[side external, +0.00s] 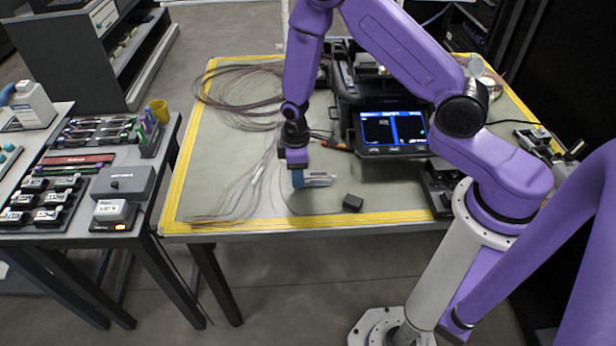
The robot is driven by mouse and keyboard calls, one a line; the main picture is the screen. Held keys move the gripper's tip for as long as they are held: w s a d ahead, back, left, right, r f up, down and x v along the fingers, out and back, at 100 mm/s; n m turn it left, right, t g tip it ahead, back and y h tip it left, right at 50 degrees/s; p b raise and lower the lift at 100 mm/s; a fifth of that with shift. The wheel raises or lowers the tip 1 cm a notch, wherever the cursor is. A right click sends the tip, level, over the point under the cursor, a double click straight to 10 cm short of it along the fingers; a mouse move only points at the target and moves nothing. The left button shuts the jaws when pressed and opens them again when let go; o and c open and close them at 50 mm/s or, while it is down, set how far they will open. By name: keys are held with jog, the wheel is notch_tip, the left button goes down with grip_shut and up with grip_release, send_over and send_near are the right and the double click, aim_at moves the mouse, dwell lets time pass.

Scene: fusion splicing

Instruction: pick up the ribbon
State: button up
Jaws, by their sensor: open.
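Thin pinkish fibre ribbons (228,190) fan out over the left part of the grey mat, running down toward its front left corner. I cannot tell which single strand is the ribbon of the task. My gripper (299,180) points down low over the middle of the mat, to the right of the fanned strands. It is open. A small pale, clear-looking piece (320,179) lies right beside the fingertips; I cannot tell whether they touch it. The space between the fingers is too small to make out.
The fusion splicer with its lit screen (393,128) stands behind and right of my gripper. A small black block (352,202) lies near the front edge. Coiled fibres (235,88) fill the back left. A side table with tools (123,184) stands left. The mat's front right is mostly clear.

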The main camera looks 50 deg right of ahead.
grip_shut()
jog(key=shift+r, duration=0.15)
jog(key=shift+r, duration=0.45)
notch_tip(320, 180, up, 2)
jog(key=shift+r, duration=0.1)
jog(key=s+d+r, duration=0.2)
jog(key=s+r, duration=0.7)
jog(key=s, duration=0.4)
jog(key=shift+s+r, duration=0.3)
jog(key=shift+s, duration=0.1)
